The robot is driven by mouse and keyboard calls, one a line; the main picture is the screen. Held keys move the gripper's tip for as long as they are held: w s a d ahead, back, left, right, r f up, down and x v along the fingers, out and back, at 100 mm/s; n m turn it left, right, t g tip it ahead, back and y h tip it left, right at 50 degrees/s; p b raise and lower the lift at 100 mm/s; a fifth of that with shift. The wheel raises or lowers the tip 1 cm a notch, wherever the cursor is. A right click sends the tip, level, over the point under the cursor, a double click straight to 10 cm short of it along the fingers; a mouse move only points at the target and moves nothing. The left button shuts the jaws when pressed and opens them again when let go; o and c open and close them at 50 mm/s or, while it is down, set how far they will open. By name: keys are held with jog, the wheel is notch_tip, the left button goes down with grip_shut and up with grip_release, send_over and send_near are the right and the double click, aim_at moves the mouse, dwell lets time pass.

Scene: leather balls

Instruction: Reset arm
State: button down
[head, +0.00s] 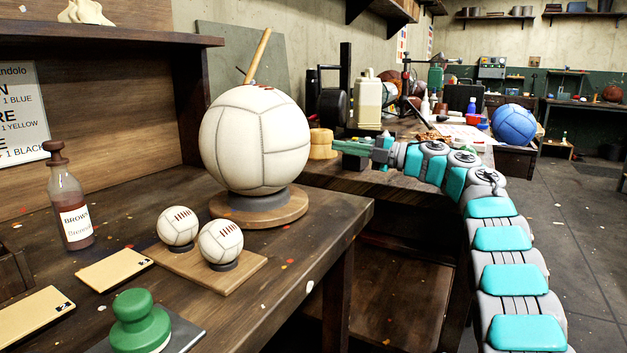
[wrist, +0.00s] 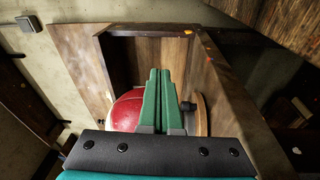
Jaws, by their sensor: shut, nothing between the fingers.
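My gripper (head: 338,147) reaches in from the right in the head view and points left, towards the large ball. Its green fingers are pressed together with nothing between them, as the wrist view also shows (wrist: 157,84). The large white stitched ball (head: 255,140) sits on a round wooden stand (head: 262,211) on the workbench, to the left of the fingertips. In the wrist view, a red rounded surface (wrist: 126,110) shows left of the fingers beside a round wooden disc (wrist: 201,116). I cannot tell whether it is the large ball's far side.
Two small white balls (head: 178,228) (head: 221,243) sit on a wooden board. A brown bottle (head: 74,208) and a green stamp (head: 139,322) stand on the bench. A cream canister (head: 368,103) and a blue ball (head: 514,124) are behind. Open floor (head: 590,220) lies right.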

jog(key=w+d+r+m+t+h, duration=0.5)
jog(key=d+r+m+t+h, duration=0.7)
jog(key=m, duration=0.4)
jog(key=s+d+f+m+g+h, duration=0.4)
jog(key=s+d+f+m+h, duration=0.5)
jog(key=s+f+m+h, duration=0.15)
jog(key=s+a+f+m+g+y, duration=0.15)
jog(key=s+f+g, duration=0.35)
jog(key=s+f, duration=0.7)
jog(key=s+a+f+m+g, duration=0.3)
jog(key=s+f+g, duration=0.1)
jog(key=s+f, duration=0.75)
jog(key=s+a+f+g+y, duration=0.1)
jog(key=s+a+f+g, duration=0.1)
jog(key=s, duration=0.8)
jog(key=s+a+f+g+y, duration=0.1)
jog(key=s+a+f+g, duration=0.2)
jog(key=s+a, duration=0.3)
jog(key=s+a+f+g+y, duration=0.1)
jog(key=s+a+f+g, duration=0.2)
jog(key=s, duration=1.2)
notch_tip(320, 180, down, 2)
jog(key=shift+a+f+n+y, duration=0.1)
jog(key=shift+a+n+y, duration=0.2)
jog(key=shift+a, duration=0.55)
